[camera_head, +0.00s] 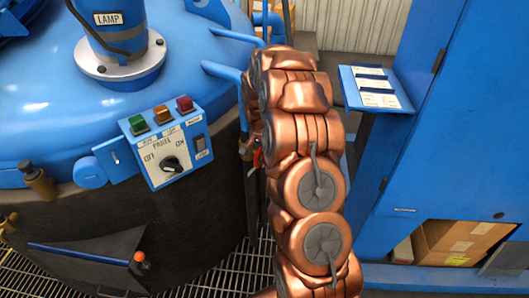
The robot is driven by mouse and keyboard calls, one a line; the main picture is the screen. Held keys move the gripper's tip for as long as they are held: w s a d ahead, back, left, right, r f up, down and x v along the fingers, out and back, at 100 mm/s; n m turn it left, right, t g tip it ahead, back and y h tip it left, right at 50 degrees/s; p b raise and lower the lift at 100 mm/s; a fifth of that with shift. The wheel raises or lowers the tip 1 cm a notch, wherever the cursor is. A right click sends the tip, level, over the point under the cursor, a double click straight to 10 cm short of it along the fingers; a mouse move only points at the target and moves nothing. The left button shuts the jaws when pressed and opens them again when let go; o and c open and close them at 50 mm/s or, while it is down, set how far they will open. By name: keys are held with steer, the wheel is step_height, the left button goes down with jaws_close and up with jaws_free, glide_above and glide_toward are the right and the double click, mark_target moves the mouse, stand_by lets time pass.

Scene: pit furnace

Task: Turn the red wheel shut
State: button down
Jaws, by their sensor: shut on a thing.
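My copper-coloured arm rises through the middle of the view and bends over at the top. My gripper is not in view; the arm hides where its end would be. A small patch of red (257,157) shows at the left edge of the arm, beside the furnace's dark side. It is too small and too covered to tell whether it is part of the red wheel. No whole red wheel shows.
The blue furnace lid (40,110) fills the left, with a lamp post (112,30) and a control panel (168,145). A blue cabinet (455,120) stands at right, with a small shelf (375,88) sticking out. Cardboard boxes (462,240) lie low in it. Grating (240,270) covers the floor.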

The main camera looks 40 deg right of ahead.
stand_by(0.4)
steer(key=c, duration=1.1)
jaws_free()
steer(key=r, duration=0.4)
steer(key=a+r, duration=0.1)
steer(key=r, duration=0.7)
steer(key=shift+s+a, duration=0.2)
steer(key=shift+s, duration=0.1)
